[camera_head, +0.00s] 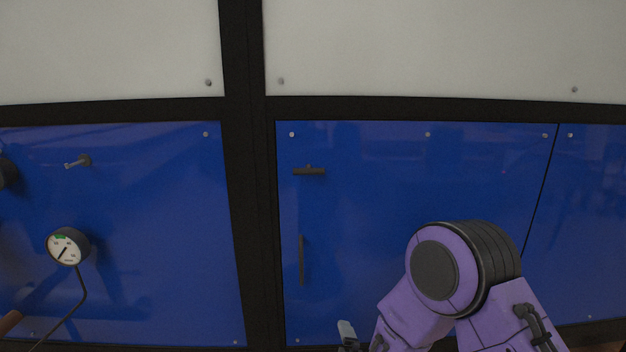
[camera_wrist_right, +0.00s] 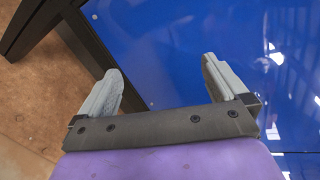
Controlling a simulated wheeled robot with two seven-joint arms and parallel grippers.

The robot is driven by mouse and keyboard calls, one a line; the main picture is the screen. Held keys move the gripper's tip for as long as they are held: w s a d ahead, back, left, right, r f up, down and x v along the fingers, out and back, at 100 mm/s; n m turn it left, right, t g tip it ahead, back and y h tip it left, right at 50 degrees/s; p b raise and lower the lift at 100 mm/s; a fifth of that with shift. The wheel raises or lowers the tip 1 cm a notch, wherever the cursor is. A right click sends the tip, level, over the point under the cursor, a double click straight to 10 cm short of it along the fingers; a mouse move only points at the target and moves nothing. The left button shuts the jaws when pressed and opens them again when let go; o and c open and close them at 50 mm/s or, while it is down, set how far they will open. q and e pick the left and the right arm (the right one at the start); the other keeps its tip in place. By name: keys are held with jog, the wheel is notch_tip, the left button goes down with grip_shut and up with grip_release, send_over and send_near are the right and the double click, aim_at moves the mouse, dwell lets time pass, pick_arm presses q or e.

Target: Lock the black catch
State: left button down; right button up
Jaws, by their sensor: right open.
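The black catch (camera_head: 309,171) is a small dark bar lying horizontally near the upper left corner of the blue door panel (camera_head: 400,190). A thin dark vertical handle (camera_head: 301,260) sits below it on the same panel. My right gripper (camera_head: 360,337) is low in the head view, below and to the right of the catch and handle, and apart from both. The right wrist view shows the same gripper (camera_wrist_right: 161,72) with its two grey fingers wide apart and nothing between them. The catch does not show in that view. My left gripper is not in view.
A dark frame post (camera_head: 246,200) stands left of the door panel. On the left blue panel are a round gauge (camera_head: 66,248) with a thin line below it and a small peg (camera_head: 78,162). The brown floor (camera_wrist_right: 30,110) shows in the wrist view. The panel face around the catch is clear.

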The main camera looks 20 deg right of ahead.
jog(key=w+a+r+m+t+p, duration=0.1)
jog(key=w+r+m+t, duration=0.15)
jog(key=r, duration=0.45)
jog(key=w+a+r+m+t+h, duration=0.1)
jog(key=r+m, duration=0.3)
jog(key=r, duration=0.4)
jog(key=w+a+r+m+t+p, duration=0.1)
jog(key=w+a+r+m+t, duration=0.15)
jog(key=r, duration=0.45)
jog(key=m+t+h+p, duration=0.1)
jog(key=m+h, duration=0.1)
jog(key=m, duration=0.5)
send_near(309, 171)
jog(key=p+x, duration=0.4)
jog(key=x, duration=0.4)
jog(key=shift+w+r+p, duration=0.1)
jog(key=shift+w+p, duration=0.1)
jog(key=shift+p, duration=0.15)
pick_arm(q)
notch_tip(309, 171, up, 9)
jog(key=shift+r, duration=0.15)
